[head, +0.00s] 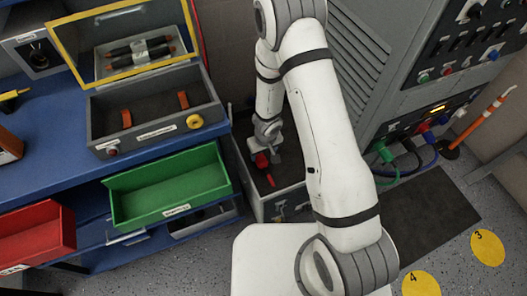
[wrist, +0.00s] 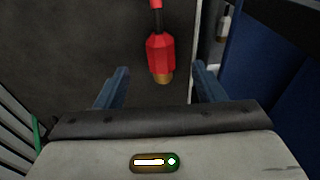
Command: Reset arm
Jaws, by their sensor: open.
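My gripper (wrist: 161,72) is open, with its two dark blue fingers apart. In the wrist view, a red plug (wrist: 160,52) with a brass tip and dark cable lies between and beyond the fingers. I cannot tell its exact distance from them. In the head view, my white arm reaches up and bends back down, with my gripper (head: 264,150) low over a grey box (head: 277,201). The red plug (head: 262,160) shows beside the gripper, partly hidden by it.
A blue bench (head: 52,160) at left carries an open grey case (head: 155,118). A green bin (head: 165,190) and red bin (head: 35,235) sit at its front. A grey cabinet (head: 375,50) with plugged cables stands right. A dark mat (head: 430,212) covers floor.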

